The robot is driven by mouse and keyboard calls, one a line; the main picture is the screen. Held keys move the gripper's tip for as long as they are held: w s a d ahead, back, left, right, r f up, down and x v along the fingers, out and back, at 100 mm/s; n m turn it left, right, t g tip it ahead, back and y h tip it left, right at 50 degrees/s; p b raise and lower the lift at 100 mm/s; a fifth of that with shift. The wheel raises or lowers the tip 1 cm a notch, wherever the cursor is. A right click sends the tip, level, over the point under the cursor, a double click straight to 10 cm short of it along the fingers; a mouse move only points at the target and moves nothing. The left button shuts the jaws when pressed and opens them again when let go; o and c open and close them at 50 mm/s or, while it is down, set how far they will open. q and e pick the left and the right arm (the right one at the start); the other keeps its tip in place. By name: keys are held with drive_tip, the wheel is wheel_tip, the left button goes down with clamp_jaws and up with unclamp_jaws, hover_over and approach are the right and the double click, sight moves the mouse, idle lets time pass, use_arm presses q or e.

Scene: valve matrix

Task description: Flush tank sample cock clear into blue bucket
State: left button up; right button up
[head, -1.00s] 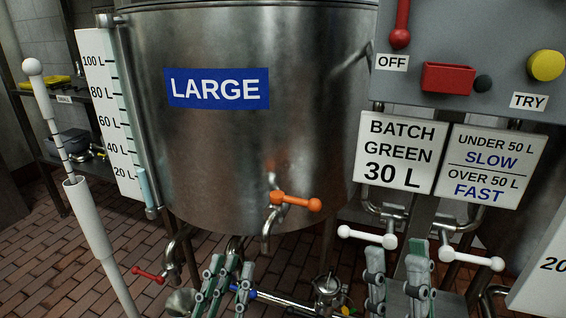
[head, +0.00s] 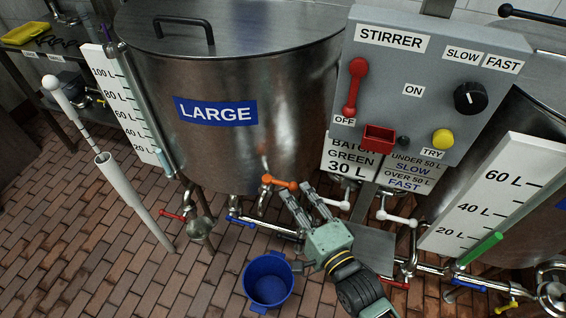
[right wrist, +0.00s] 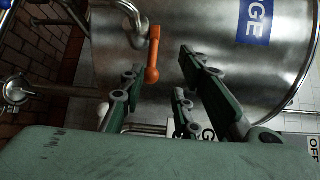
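The sample cock has an orange handle (head: 283,184) pointing right at the lower front of the steel tank marked LARGE (head: 270,130). Its spout (head: 262,205) points down. The blue bucket (head: 268,291) stands on the floor below and in front of the spout, with no liquid visible inside. My right gripper (head: 305,200) is open and empty, its fingers just below and right of the orange handle. In the right wrist view the orange handle (right wrist: 153,58) shows beyond the gap between the fingers (right wrist: 158,85), apparently untouched. My left gripper is out of view.
The stirrer panel (head: 425,85) with a red lever (head: 354,86) hangs to the right. White-handled valves (head: 397,217) and pipework lie beside my right arm. A red-handled valve (head: 173,215) and white pole (head: 135,200) stand left. Brick floor around the bucket is open.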

sight(283, 183)
drive_tip(key=shift+m+g, duration=0.4)
drive_tip(key=shift+g, duration=0.1)
drive_tip(key=x, duration=0.2)
drive_tip(key=p+x, duration=0.1)
drive_tip(key=x, duration=0.4)
drive_tip(key=shift+w+a+f, duration=0.15)
drive_tip(key=shift+w+f, duration=0.1)
drive_tip(key=shift+f, duration=0.05)
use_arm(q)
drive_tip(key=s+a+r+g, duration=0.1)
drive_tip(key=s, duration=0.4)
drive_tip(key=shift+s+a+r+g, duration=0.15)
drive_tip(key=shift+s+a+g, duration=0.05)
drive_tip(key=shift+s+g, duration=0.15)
use_arm(e)
drive_tip(key=shift+f, duration=0.1)
clamp_jaws()
